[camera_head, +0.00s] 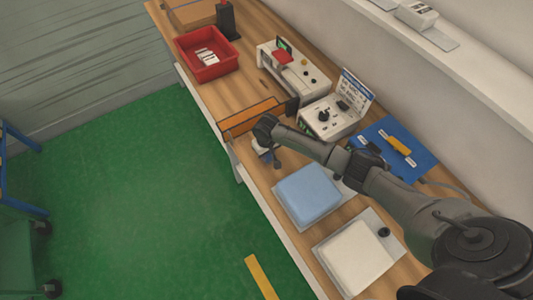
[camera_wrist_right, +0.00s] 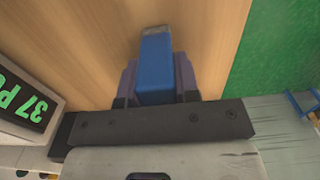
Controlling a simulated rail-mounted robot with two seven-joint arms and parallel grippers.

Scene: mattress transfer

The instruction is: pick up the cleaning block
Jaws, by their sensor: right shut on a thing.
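The cleaning block (camera_wrist_right: 156,58) is a blue block with a greyish end in the right wrist view. It sits between the two dark fingers of my right gripper (camera_wrist_right: 157,78), which is shut on it. The wood tabletop (camera_wrist_right: 80,35) lies behind it; I cannot tell whether the block touches the wood. In the head view my right gripper (camera_head: 264,147) is over the table near its front edge, beside an orange panel (camera_head: 252,117). The arm hides most of the block there. My left gripper is in neither view.
A light-blue pad (camera_head: 308,192) and a white pad (camera_head: 355,256) lie nearer on the table. A control box (camera_head: 322,121) and blue mat (camera_head: 418,158) stand behind the arm. A red bin (camera_head: 207,70) is at the far end. Green floor (camera_head: 130,190) lies left.

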